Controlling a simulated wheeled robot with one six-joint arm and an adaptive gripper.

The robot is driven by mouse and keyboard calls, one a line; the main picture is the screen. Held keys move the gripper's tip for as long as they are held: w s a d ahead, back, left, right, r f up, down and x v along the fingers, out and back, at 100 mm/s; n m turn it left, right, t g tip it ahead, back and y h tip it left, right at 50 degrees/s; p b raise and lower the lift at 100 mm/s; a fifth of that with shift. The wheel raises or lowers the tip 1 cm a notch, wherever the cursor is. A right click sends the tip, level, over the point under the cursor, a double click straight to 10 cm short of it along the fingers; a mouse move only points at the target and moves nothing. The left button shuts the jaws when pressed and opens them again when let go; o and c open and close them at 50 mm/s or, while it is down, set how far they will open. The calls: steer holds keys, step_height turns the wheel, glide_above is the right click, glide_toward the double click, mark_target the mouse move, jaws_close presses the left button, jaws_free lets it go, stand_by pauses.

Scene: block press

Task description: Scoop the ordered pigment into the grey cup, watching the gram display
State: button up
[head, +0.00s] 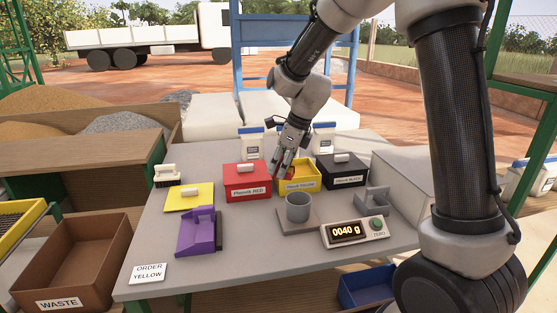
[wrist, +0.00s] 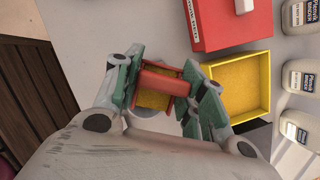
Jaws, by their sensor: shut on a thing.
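My gripper (head: 284,165) is shut on a red scoop (wrist: 158,72), which holds yellow powder (wrist: 154,100) in the wrist view. In the head view it is at the left edge of the open yellow pigment box (head: 299,185), behind the grey cup. The box also shows in the wrist view (wrist: 240,121), with yellow pigment inside. The grey cup (head: 298,211) stands upright on the scale plate (head: 312,229); its contents are not visible. In the wrist view the scoop and gripper mostly cover it. The gram display (head: 346,232) reads 0040 g. The order card (head: 149,272) says YELLOW.
A closed red pigment box (head: 247,183) and a closed black one (head: 341,173) flank the yellow box. The yellow lid (head: 184,203), a brush (head: 167,178) and a purple dustpan (head: 196,238) lie left. A waste bin (head: 67,262) stands beside the table. White jars stand behind.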

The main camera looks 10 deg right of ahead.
mark_target(294, 172)
steer(key=shift+s+d+f, duration=0.15)
steer(key=shift+d+f, duration=0.05)
steer(key=shift+f, duration=0.35)
steer(key=shift+s+d+f, duration=0.1)
steer(key=shift+d+f, duration=0.1)
steer(key=shift+f, duration=0.35)
steer(key=shift+s+d+t+y, duration=0.25)
steer(key=shift+d+t+y, duration=0.15)
steer(key=shift+d+y, duration=0.25)
steer(key=shift+s+d+t+y, duration=0.2)
steer(key=shift+d+t+y, duration=0.2)
steer(key=shift+y, duration=0.25)
steer(key=shift+s+d+t+y, duration=0.2)
steer(key=shift+d+t+y, duration=0.2)
steer(key=shift+y, duration=0.2)
steer(key=shift+s+d+t+y, duration=0.3)
steer(key=shift+t+y, duration=0.25)
steer(key=shift+y, duration=0.45)
steer(key=shift+s+d+t+y, duration=0.2)
steer(key=shift+d+t+y, duration=0.3)
steer(key=shift+y, duration=0.5)
steer(key=shift+s+d+t+y, duration=0.25)
steer(key=shift+t+y, duration=0.4)
steer(key=shift+y, duration=0.35)
